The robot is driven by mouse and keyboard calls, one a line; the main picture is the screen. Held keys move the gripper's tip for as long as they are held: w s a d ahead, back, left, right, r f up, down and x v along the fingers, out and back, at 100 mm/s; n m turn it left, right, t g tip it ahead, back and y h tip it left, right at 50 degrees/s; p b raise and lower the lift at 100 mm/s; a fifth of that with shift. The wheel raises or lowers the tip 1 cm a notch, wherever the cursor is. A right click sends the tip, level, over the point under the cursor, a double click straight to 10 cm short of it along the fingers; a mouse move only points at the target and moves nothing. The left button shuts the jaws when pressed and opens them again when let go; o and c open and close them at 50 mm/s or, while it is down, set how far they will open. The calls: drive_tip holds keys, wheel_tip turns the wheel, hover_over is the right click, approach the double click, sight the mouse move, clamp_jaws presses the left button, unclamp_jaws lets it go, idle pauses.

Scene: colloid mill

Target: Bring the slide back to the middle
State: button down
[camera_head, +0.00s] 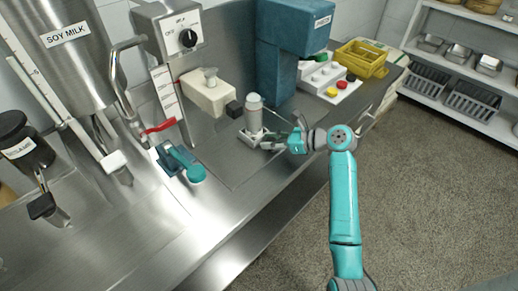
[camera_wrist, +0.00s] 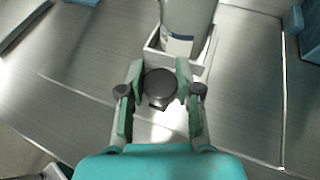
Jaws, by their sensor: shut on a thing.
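The slide is a small white carriage (camera_head: 246,138) on the steel bench, carrying a grey upright cylinder (camera_head: 254,115) with a pale rounded top. In the wrist view the white carriage (camera_wrist: 199,68) and the lower part of the cylinder (camera_wrist: 185,20) show at the top. A dark round knob (camera_wrist: 160,84) is on the near side of the carriage. My gripper (camera_head: 273,141) reaches in from the right at bench height. In the wrist view my gripper (camera_wrist: 161,92) has its two fingers closed on either side of the knob. The knob is hard to make out in the head view.
A teal machine column (camera_head: 281,62) stands behind the carriage. A cream block with a dark end (camera_head: 208,92) is to its left, and a teal lever (camera_head: 183,162) is at the front left. A button box (camera_head: 328,83) and yellow crate (camera_head: 361,58) are at the right. The front bench is clear.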

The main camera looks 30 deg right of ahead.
drive_tip(key=shift+w+d, duration=0.25)
drive_tip(key=shift+d, duration=0.55)
drive_tip(key=shift+w+d, duration=0.25)
drive_tip(key=shift+d, duration=0.6)
drive_tip(key=shift+w+d, duration=0.25)
drive_tip(key=shift+d, duration=0.55)
drive_tip(key=c, duration=0.8)
unclamp_jaws()
drive_tip(key=shift+o, duration=0.2)
drive_tip(key=v, duration=1.2)
